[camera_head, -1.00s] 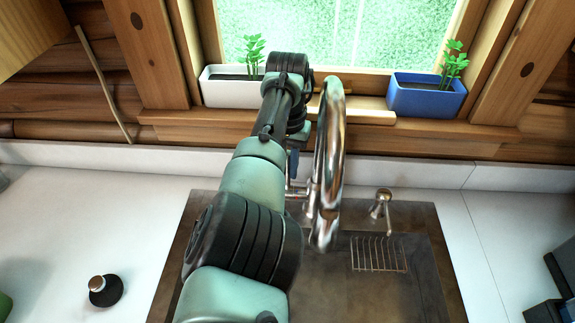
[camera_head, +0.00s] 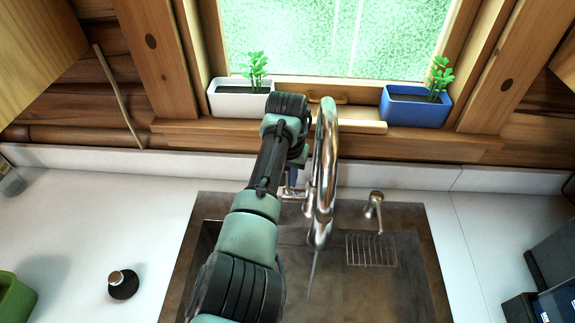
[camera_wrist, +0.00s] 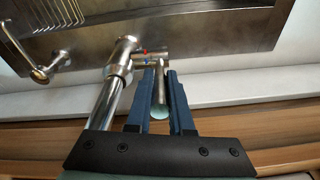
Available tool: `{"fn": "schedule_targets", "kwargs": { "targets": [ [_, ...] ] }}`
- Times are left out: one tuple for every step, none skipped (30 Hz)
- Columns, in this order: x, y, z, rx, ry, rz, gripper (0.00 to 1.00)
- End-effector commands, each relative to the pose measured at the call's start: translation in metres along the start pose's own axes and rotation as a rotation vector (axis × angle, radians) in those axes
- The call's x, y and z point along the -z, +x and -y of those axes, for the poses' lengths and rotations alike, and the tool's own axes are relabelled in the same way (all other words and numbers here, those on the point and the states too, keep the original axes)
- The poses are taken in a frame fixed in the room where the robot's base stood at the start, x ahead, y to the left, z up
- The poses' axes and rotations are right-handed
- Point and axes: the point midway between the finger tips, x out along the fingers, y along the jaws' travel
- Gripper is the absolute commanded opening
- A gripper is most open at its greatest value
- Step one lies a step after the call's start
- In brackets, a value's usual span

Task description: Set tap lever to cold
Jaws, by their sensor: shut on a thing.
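The chrome tap (camera_head: 325,160) rises from the back of the dark sink (camera_head: 390,290). In the wrist view, the tap (camera_wrist: 113,85) stands left of my gripper (camera_wrist: 161,72). My gripper's two blue fingers are shut on the metal tap lever (camera_wrist: 160,88), which lies between them. Small red and blue marks show on the tap body near the lever's base. In the head view my arm hides most of the lever and the gripper. A thin streak, apparently water, runs down below the spout.
A white planter (camera_head: 240,100) and a blue planter (camera_head: 414,107) stand on the sill behind the tap. A small metal dispenser (camera_head: 375,200) and a wire rack (camera_head: 370,250) are to the right.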

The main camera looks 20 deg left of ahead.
Motion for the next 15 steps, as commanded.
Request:
{"fn": "schedule_targets", "kwargs": {
  "targets": [
    [-0.002,-0.005,-0.001,0.001,0.0,-0.016,0.0],
    [-0.003,-0.004,-0.001,0.003,0.0,-0.026,0.0],
    [-0.004,-0.004,-0.001,0.006,0.0,-0.042,0.0],
    [-0.005,-0.004,-0.002,0.008,0.0,-0.052,0.0],
    [-0.007,-0.004,-0.002,0.01,-0.001,-0.063,0.0],
    [-0.008,-0.004,-0.003,0.012,-0.002,-0.08,0.0],
    [-0.009,-0.003,-0.003,0.015,-0.002,-0.092,0.0],
    [-0.01,-0.003,-0.003,0.018,-0.003,-0.105,0.0],
    [-0.012,-0.002,-0.003,0.02,-0.004,-0.123,0.0],
    [-0.012,-0.001,-0.003,0.023,-0.004,-0.137,0.0],
    [-0.013,0.0,-0.004,0.026,-0.003,-0.15,0.0],
    [-0.014,0.001,-0.004,0.029,-0.003,-0.166,0.0],
    [-0.014,0.001,-0.004,0.031,-0.003,-0.178,0.0],
    [-0.015,0.001,-0.004,0.034,-0.003,-0.187,0.0],
    [-0.015,0.001,-0.004,0.037,-0.004,-0.197,0.0]
  ]
}}
